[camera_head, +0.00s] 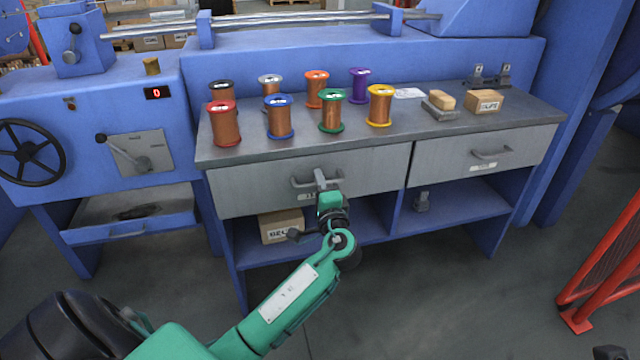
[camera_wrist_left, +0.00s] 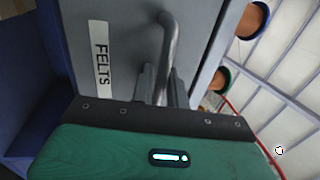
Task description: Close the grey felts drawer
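The grey felts drawer (camera_head: 255,188) is the left drawer under the worktop; its FELTS label (camera_wrist_left: 102,50) reads clearly in the left wrist view. Its front looks about flush with the right-hand drawer; I see no clear gap, though a small one cannot be ruled out. My left gripper (camera_head: 320,180) is at the drawer's bar handle (camera_head: 300,183). In the left wrist view the fingers (camera_wrist_left: 163,88) lie close on both sides of the handle (camera_wrist_left: 170,40) and look closed on it. My right gripper is not in view.
Several wire spools (camera_head: 279,118) stand on the worktop (camera_head: 370,135), with a small box (camera_head: 484,101) at its right. A second grey drawer (camera_head: 480,155) is on the right. A carton (camera_head: 281,226) sits on the shelf below. A red barrier (camera_head: 605,260) stands at the right.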

